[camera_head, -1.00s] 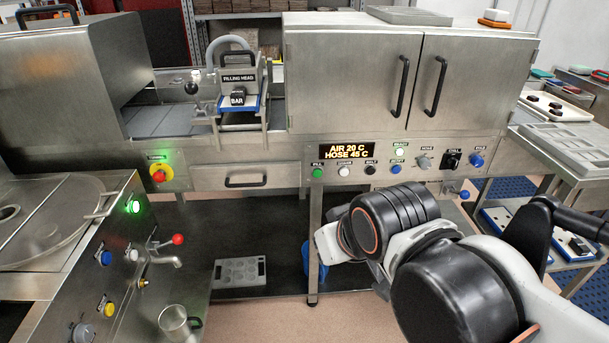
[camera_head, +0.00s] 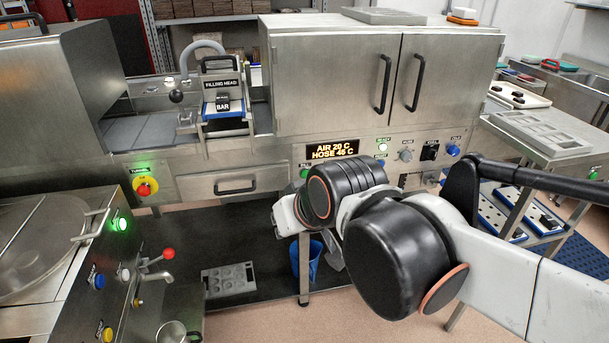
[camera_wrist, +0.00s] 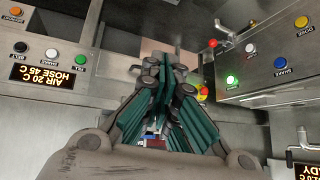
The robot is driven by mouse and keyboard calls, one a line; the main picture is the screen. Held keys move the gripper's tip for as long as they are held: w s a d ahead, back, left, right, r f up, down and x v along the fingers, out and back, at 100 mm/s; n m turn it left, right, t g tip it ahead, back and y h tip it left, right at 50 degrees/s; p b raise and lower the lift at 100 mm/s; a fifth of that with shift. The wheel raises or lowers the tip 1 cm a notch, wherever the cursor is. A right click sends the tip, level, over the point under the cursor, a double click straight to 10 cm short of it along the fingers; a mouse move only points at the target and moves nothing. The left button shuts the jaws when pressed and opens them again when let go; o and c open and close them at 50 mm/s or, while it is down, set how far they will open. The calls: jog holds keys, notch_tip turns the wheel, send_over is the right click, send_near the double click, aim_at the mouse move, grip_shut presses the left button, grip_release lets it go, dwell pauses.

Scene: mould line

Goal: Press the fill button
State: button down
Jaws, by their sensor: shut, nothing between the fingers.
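The green fill button (camera_head: 304,173) is on the front panel below the cabinet, just left of my arm in the head view. It also shows in the wrist view (camera_wrist: 80,60), next to the AIR/HOSE display (camera_wrist: 42,76), with its label upside down. My gripper (camera_wrist: 162,62) is shut and empty in the wrist view. Its fingers lie to the right of the fill button in that picture and are apart from it. In the head view my arm hides the gripper and part of the button row.
A red-and-yellow knob (camera_head: 144,189) sits left of a drawer handle (camera_head: 235,187). The filling head (camera_head: 222,95) stands above. At lower left is a panel with a lit green button (camera_head: 120,224) and a red-knobbed tap (camera_head: 160,262). A rack (camera_head: 540,140) stands at right.

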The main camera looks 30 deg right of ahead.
aim_at(305, 174)
jog(key=w+r+m+t+y+p, duration=0.1)
jog(key=w+r+m+t, duration=0.1)
jog(key=w, duration=0.7)
jog(key=w+r+m+t, duration=0.1)
jog(key=w+r, duration=0.2)
jog(key=w, duration=0.6)
jog(key=w+d+f+m+g, duration=0.1)
jog(key=w+d+f+m, duration=0.1)
jog(key=d+f+m, duration=0.8)
jog(key=d+f, duration=0.8)
jog(key=f, duration=0.3)
jog(key=shift+d+f+m, duration=0.15)
jog(key=shift+f+m, duration=0.15)
jog(key=shift+w, duration=0.15)
jog(key=w+d+p, duration=0.1)
jog(key=w+d, duration=0.1)
jog(key=w, duration=0.6)
jog(key=shift+w+d, duration=0.2)
jog(key=shift+w+d, duration=0.15)
jog(key=shift+w, duration=0.25)
